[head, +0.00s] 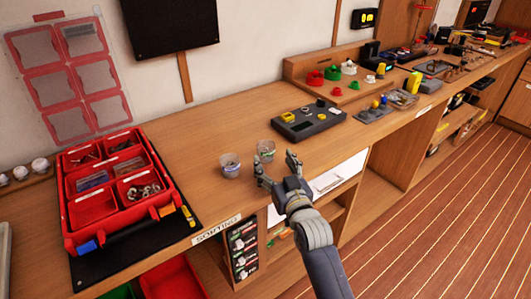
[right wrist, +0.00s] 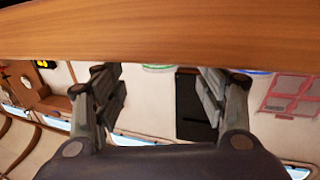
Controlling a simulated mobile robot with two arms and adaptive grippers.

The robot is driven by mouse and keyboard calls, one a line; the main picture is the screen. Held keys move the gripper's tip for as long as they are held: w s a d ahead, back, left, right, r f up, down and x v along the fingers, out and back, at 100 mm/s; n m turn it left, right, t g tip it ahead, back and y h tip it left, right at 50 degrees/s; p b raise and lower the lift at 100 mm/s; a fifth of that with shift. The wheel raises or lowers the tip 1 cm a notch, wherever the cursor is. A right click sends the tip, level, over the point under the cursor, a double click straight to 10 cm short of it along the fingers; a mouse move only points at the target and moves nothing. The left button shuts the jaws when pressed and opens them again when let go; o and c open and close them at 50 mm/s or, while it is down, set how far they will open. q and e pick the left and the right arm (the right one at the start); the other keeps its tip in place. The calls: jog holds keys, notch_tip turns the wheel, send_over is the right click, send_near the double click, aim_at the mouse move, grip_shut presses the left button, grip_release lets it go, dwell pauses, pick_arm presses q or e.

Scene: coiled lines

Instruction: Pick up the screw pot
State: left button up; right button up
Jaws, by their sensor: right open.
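Two small clear pots stand side by side near the front edge of the workbench. One pot (head: 231,165) is on the left and the other pot (head: 265,150) is slightly further back on the right. Each holds small contents, too small to tell which are screws. My right gripper (head: 278,165) is open and empty, just in front of and to the right of the pots. In the right wrist view the open fingers (right wrist: 160,85) face the bench edge; a green rim (right wrist: 158,69) and a blue rim (right wrist: 255,72) show just past it. My left gripper is not in view.
A red organiser case (head: 92,207) lies open on a black mat at left. The bench edge (right wrist: 160,35) crosses the right wrist view. Bare wood surrounds the pots.

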aim_at(269, 152)
jog(key=x, duration=0.4)
jog(key=shift+a+r, duration=0.1)
jog(key=shift+r, duration=0.1)
jog(key=shift+w+a, duration=0.15)
jog(key=shift+w, duration=0.35)
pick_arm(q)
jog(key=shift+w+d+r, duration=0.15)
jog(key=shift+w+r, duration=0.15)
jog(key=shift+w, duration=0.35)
pick_arm(e)
jog(key=c, duration=1.1)
